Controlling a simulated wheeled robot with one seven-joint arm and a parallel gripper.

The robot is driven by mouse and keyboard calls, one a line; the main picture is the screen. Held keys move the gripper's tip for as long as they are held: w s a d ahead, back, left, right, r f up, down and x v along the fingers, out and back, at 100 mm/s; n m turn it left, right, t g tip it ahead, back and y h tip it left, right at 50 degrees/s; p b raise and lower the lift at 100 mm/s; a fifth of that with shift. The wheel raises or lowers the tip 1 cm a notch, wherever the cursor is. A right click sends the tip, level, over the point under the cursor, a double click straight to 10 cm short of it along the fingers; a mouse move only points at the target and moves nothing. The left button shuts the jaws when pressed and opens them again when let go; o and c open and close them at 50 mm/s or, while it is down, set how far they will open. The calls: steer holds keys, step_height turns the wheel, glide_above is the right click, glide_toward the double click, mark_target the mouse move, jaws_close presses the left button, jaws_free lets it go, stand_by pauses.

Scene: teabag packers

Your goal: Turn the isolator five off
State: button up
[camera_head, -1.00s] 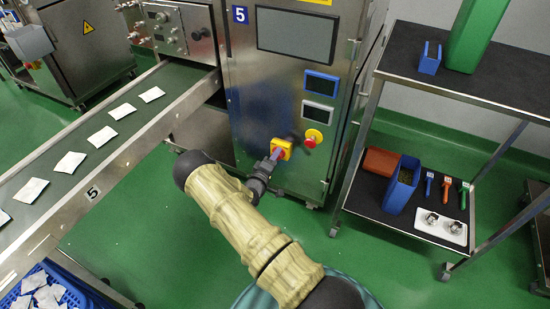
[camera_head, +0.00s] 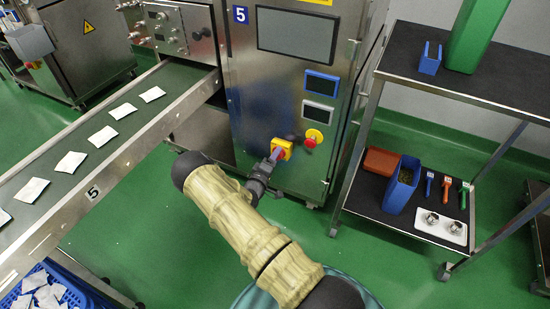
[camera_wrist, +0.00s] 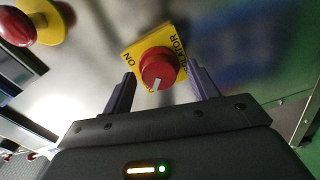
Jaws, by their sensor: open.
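The isolator is a red round knob (camera_wrist: 158,68) with a white mark on a yellow plate (camera_wrist: 128,55). The plate reads "ON" and part of "ISOLATOR". In the head view the yellow plate (camera_head: 286,146) sits low on the front of the steel machine marked 5 (camera_head: 240,15). My gripper (camera_wrist: 160,80) is open, with one finger on each side of the knob in the wrist view. In the head view my gripper (camera_head: 272,158) is at the isolator and hides much of it. I cannot tell whether the fingers touch the knob.
A red stop button (camera_head: 311,138) on a yellow base is just right of the isolator. A conveyor (camera_head: 110,150) with several white teabag packets runs at the left. A shelf trolley (camera_head: 455,90) with tools stands at the right. Green floor lies between.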

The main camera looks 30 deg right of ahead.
steer(key=p+v, duration=0.3)
steer(key=v, duration=1.3)
steer(key=shift+s+a+p, duration=0.3)
steer(key=shift+p, duration=0.1)
